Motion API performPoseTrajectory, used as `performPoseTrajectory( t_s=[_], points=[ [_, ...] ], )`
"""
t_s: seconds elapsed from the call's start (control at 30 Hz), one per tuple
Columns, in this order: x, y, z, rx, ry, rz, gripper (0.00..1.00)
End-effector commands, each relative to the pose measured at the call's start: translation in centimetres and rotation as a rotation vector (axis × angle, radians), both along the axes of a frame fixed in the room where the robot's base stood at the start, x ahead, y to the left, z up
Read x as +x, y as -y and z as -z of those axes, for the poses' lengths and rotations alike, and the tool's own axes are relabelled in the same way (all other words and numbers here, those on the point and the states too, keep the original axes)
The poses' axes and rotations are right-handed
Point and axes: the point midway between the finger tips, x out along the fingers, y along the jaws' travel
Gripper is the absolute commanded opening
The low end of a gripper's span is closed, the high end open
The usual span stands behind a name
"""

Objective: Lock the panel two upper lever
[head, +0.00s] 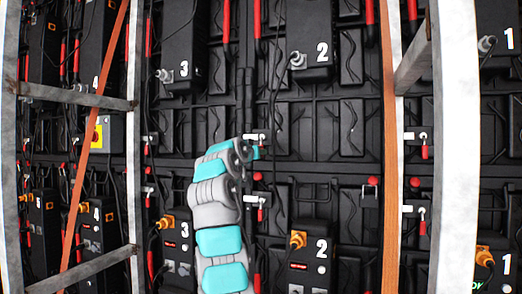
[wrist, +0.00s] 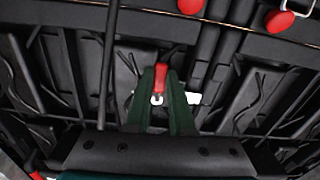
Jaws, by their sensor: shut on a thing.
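My gripper (wrist: 161,88) is shut on a red lever handle (wrist: 161,76) in the wrist view, with one dark green finger on each side of it. A pale latch plate (wrist: 194,98) shows beside the handle's base. In the head view, my grey and teal arm reaches up to a white latch (head: 254,136) left of the upper panel marked 2 (head: 309,45).
Red knobs show at the top of the wrist view (wrist: 279,20). A metal post (head: 455,150) and an orange strap (head: 392,150) stand at the right. A metal frame (head: 135,150) stands at the left. Cables hang across the black panels.

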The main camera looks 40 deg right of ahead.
Motion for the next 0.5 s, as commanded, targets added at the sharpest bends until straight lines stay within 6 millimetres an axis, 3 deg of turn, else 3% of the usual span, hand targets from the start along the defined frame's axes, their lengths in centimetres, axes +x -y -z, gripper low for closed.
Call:
performPoseTrajectory(
  t_s=[0.5],
  points=[
    [0.35, -0.18, -0.08, 0.031, 0.065, -0.002, 0.00]
  ],
)
